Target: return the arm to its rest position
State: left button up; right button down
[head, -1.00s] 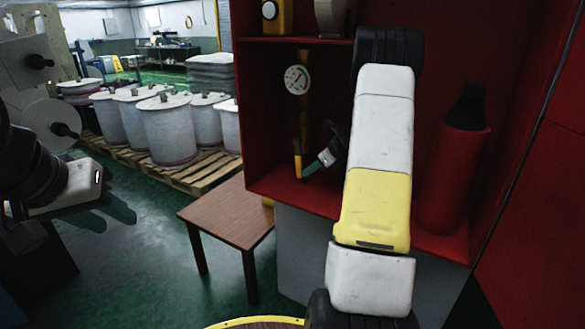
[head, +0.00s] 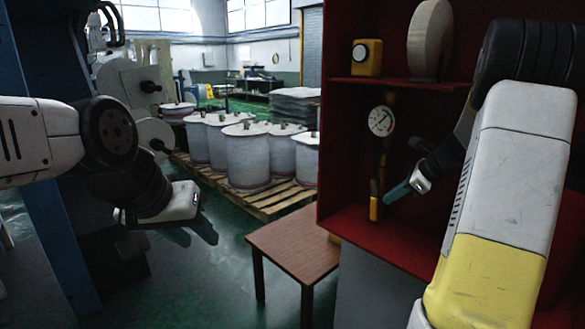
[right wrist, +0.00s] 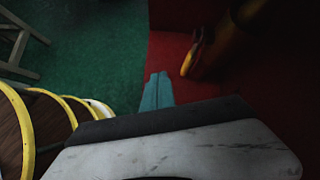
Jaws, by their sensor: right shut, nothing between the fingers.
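My right arm reaches across the right of the head view into the red cabinet. Its gripper (head: 392,196) has teal fingers that are together and empty, with the tips just right of a small yellow-handled item (head: 374,208). In the right wrist view the shut fingers (right wrist: 157,91) point over the red cabinet floor, and the yellow item (right wrist: 191,55) is a little beyond, to their right. I cannot tell if they touch. My left gripper (head: 190,233) hangs at the left over the green floor, its dark fingers apart with nothing between them.
White drums (head: 248,157) stand on a pallet (head: 268,205) behind. Green floor lies open left of the table.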

jog(key=s+a+r+n, duration=0.6)
jog(key=a, duration=0.2)
jog(key=s+a+r+n+h, duration=0.1)
jog(key=s+a+n, duration=0.4)
jog(key=s+n, duration=0.4)
jog(key=s+a+r+n+h, duration=0.1)
jog(key=s+a+n, duration=0.3)
jog(key=s+n, duration=0.6)
jog(key=s+h, duration=0.1)
jog(key=s, duration=0.2)
jog(key=shift+a+r, duration=0.15)
jog(key=shift+a, duration=0.2)
